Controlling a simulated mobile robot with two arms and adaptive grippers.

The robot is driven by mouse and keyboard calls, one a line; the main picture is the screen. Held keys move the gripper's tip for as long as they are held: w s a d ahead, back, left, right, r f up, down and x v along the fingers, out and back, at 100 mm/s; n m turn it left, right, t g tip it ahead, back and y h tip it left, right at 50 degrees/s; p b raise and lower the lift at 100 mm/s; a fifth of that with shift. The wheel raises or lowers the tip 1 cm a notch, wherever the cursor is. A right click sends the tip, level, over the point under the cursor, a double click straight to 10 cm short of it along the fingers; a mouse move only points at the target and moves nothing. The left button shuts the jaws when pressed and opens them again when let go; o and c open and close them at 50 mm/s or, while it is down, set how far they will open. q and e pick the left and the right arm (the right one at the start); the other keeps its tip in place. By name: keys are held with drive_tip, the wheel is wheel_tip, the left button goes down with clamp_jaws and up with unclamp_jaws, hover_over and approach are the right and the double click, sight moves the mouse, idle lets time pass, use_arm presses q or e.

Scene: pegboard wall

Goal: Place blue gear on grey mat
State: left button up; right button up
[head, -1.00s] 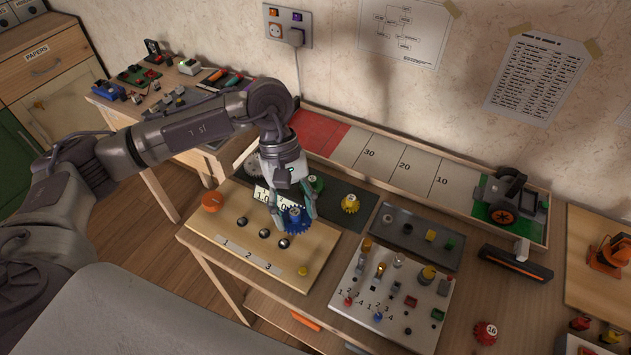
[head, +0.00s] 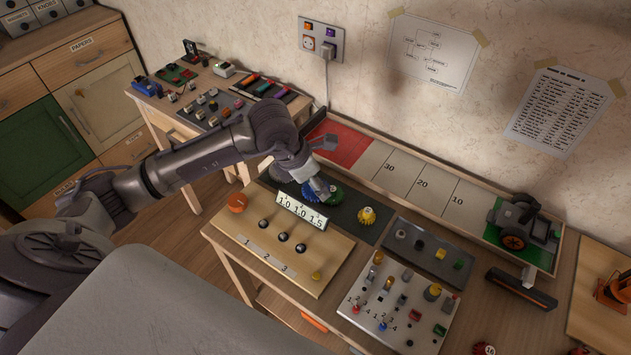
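The blue gear (head: 309,192) is at the dark grey mat (head: 346,218), behind the number sign. It is partly hidden by my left gripper (head: 318,188), which reaches down to it from above. I cannot tell whether the fingers still grip the gear or whether it rests flat on the mat. A green gear (head: 333,196) is close to its right, a yellow gear (head: 367,215) stands further right, and a grey gear (head: 280,172) is at the mat's left end. My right gripper is not in view.
In front of the mat is a wooden board (head: 265,262) with an orange knob (head: 237,203), several dark balls and an upright number sign (head: 300,210). A light switch panel (head: 400,300) lies to the right. A low-walled tray (head: 400,180) runs along the wall behind.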

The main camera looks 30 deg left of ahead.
use_arm(q)
drive_tip(key=w+a+f, duration=0.1)
drive_tip(key=w, duration=0.1)
drive_tip(key=w+a+f, duration=0.2)
drive_tip(key=w+a+f+p, duration=0.1)
drive_tip(key=w+a+f, duration=0.1)
drive_tip(key=w, duration=0.1)
drive_tip(key=shift+f, duration=0.1)
wheel_tip(320, 180, down, 3)
drive_tip(key=shift+f+p, duration=0.1)
drive_tip(key=shift+p, duration=0.35)
drive_tip(key=shift+f, duration=0.45)
drive_tip(key=shift+f, duration=0.1)
drive_tip(key=o, duration=0.8)
drive_tip(key=shift+o, duration=0.2)
